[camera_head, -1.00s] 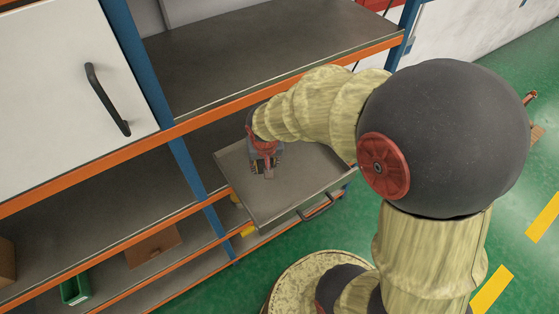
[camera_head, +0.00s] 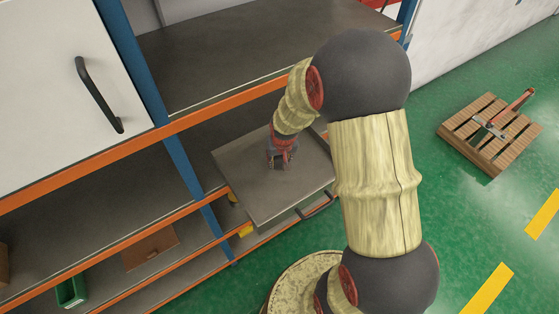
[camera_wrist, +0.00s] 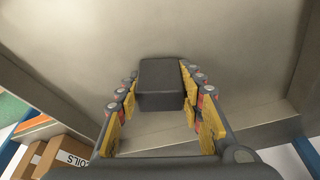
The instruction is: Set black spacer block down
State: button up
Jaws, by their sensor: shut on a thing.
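The black spacer block (camera_wrist: 162,85) is between the two fingers of my gripper (camera_wrist: 160,82) in the wrist view, and the gripper is shut on it. Behind it is the bare grey metal of a pulled-out drawer tray (camera_wrist: 160,35). In the head view my gripper (camera_head: 279,166) points down over the middle of this tray (camera_head: 262,207). The block cannot be made out clearly there. I cannot tell whether its underside touches the tray.
Blue uprights (camera_head: 190,170) and an orange-edged upper shelf (camera_head: 250,55) stand close to my arm. The tray has low raised edges and much bare surface. Cartons (camera_wrist: 62,158) show below it in the wrist view. A wooden pallet (camera_head: 468,125) lies on the green floor.

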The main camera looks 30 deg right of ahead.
jog(key=shift+f, duration=0.15)
jog(key=shift+f, duration=0.15)
jog(key=o, duration=1.1)
jog(key=shift+o, duration=0.7)
jog(key=shift+r, duration=0.55)
jog(key=s+a+r+n+t+p, duration=0.1)
jog(key=s+a+r, duration=0.25)
jog(key=r, duration=0.45)
jog(key=s+a+r, duration=0.3)
jog(key=s+r, duration=0.1)
jog(key=r, duration=0.5)
jog(key=s+a+r+n+t+p, duration=0.1)
jog(key=s+a+r, duration=0.2)
jog(key=r, duration=0.5)
jog(key=s+a+r+n, duration=0.1)
jog(key=s+a+r, duration=0.1)
jog(key=s, duration=0.3)
jog(key=s+a+r+n+y, duration=0.1)
jog(key=s+a+r, duration=0.2)
jog(key=s, duration=0.3)
jog(key=shift+r, duration=0.45)
